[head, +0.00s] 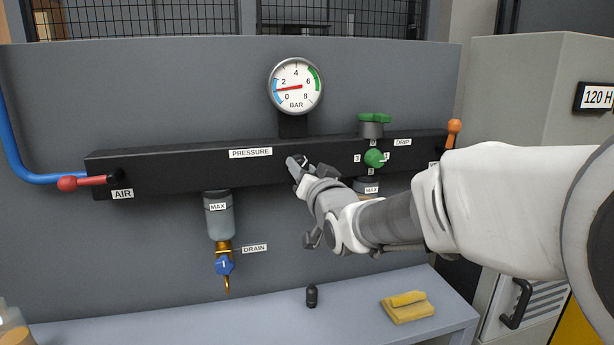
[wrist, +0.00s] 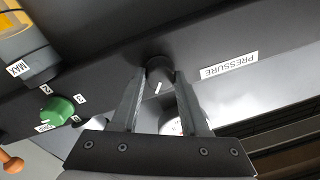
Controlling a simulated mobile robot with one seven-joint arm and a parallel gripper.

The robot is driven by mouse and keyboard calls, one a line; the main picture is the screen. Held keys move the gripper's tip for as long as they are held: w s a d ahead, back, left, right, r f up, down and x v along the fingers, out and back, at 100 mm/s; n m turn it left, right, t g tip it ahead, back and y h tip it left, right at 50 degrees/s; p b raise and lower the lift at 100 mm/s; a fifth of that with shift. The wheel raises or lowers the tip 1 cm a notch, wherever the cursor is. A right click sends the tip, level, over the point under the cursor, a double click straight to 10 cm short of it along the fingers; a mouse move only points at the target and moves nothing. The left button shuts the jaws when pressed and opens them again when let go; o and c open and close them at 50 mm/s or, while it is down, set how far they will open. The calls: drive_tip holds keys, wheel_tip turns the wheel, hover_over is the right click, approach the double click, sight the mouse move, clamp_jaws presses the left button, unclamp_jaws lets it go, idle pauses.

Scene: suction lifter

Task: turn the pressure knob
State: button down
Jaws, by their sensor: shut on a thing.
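The pressure knob (wrist: 160,68) is a dark round knob with a white mark, on the black manifold bar, seen in the wrist view. My gripper (wrist: 160,78) is shut on it, one finger on each side. In the head view my gripper (head: 298,166) is at the bar, right of the PRESSURE label (head: 250,153), and hides the knob. The label also shows upside down in the wrist view (wrist: 229,66). The round gauge (head: 296,86) above has its red needle between 0 and 2.
A green numbered DRIP knob (head: 375,158) sits to the right on the bar. A red lever (head: 82,182) is at the left end, an orange one (head: 453,133) at the right. A drain bowl (head: 219,215) hangs below. A yellow cloth (head: 408,306) and small black object (head: 312,296) lie on the bench.

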drive_tip(key=m+b, duration=0.2)
drive_tip(key=m, duration=0.4)
drive_tip(key=shift+t+h, duration=0.3)
idle(0.3)
drive_tip(key=shift+c, duration=2)
unclamp_jaws()
drive_tip(key=shift+s+f, duration=0.1)
drive_tip(key=shift+s, duration=0.05)
